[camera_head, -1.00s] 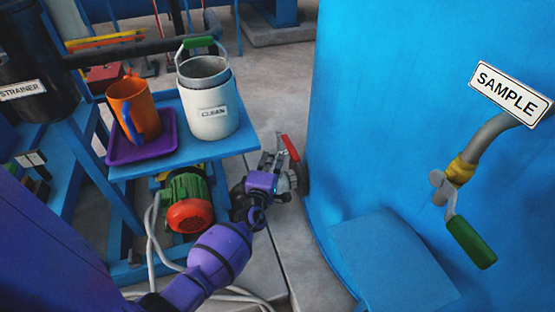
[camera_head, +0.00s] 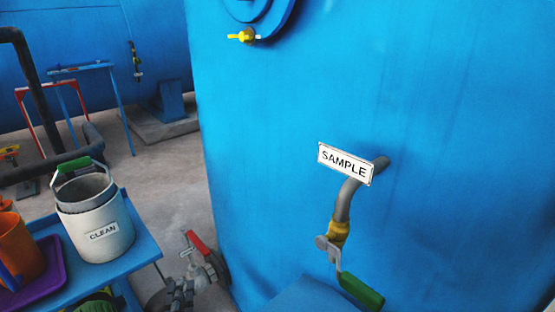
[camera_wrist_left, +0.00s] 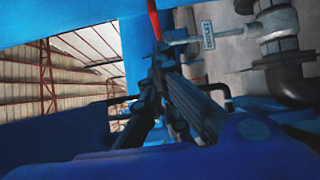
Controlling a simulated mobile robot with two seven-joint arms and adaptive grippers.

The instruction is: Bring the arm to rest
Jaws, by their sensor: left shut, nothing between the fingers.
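My left gripper (camera_wrist_left: 163,72) shows in the left wrist view as dark fingers brought together, with nothing between them. The rest of my left arm is outside the head view. My right gripper is in neither view.
A blue stand (camera_head: 142,243) at left carries a white CLEAN bucket (camera_head: 110,247), a purple tray (camera_head: 43,287) and an orange jug (camera_head: 22,250). A big blue vessel (camera_head: 440,90) fills the right, with a SAMPLE pipe and green-handled valve (camera_head: 360,291) sticking out.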

